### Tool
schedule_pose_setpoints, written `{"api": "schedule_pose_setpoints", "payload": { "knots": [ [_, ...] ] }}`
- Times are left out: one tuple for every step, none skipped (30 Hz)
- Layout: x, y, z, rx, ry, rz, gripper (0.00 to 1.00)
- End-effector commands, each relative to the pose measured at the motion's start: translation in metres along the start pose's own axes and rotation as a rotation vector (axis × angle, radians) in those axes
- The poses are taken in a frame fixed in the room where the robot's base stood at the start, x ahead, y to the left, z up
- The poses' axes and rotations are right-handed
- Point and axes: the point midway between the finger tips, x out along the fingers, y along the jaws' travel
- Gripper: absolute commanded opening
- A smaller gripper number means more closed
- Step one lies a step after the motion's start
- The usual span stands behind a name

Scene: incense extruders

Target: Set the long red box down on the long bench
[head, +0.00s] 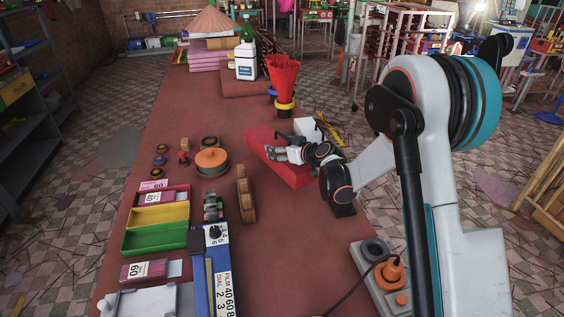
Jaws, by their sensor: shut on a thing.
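The long red box (292,172) is at the right side of the long bench (228,107), about halfway along it. It lies slantwise, its far end toward the upper left. My gripper (276,153) reaches over the box from the right and is shut on it near its middle. My gripper hides part of the box's top. I cannot tell whether the box's underside touches the bench top or is slightly above it.
A grey unit with an orange plug (389,274) sits at the near right. Bare bench lies between.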

Motion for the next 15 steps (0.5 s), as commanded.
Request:
{"api": "schedule_pose_setpoints", "payload": {
  "knots": [
    [0.001, 0.000, 0.002, 0.001, 0.001, 0.001, 0.12],
    [0.001, 0.000, 0.003, 0.001, 0.001, 0.001, 0.12],
    [0.002, 0.000, 0.004, 0.001, 0.001, 0.001, 0.12],
    [0.002, 0.000, 0.006, 0.001, 0.001, 0.001, 0.12],
    [0.003, 0.000, 0.008, 0.001, 0.001, 0.001, 0.12],
    [0.005, 0.000, 0.011, 0.001, 0.001, 0.001, 0.12],
    [0.006, 0.000, 0.015, 0.001, 0.001, 0.001, 0.12],
    [0.008, 0.000, 0.019, 0.001, 0.001, 0.001, 0.12],
    [0.010, 0.000, 0.024, 0.001, 0.001, 0.001, 0.12],
    [0.012, 0.000, 0.028, 0.001, 0.001, 0.001, 0.12],
    [0.013, 0.000, 0.032, 0.001, 0.001, 0.001, 0.12],
    [0.015, 0.000, 0.037, 0.001, 0.001, 0.001, 0.12],
    [0.017, 0.000, 0.039, 0.001, 0.001, 0.001, 0.12],
    [0.017, 0.000, 0.041, 0.001, 0.001, 0.001, 0.12],
    [0.018, 0.000, 0.042, 0.001, 0.001, 0.001, 0.12]
  ]
}}
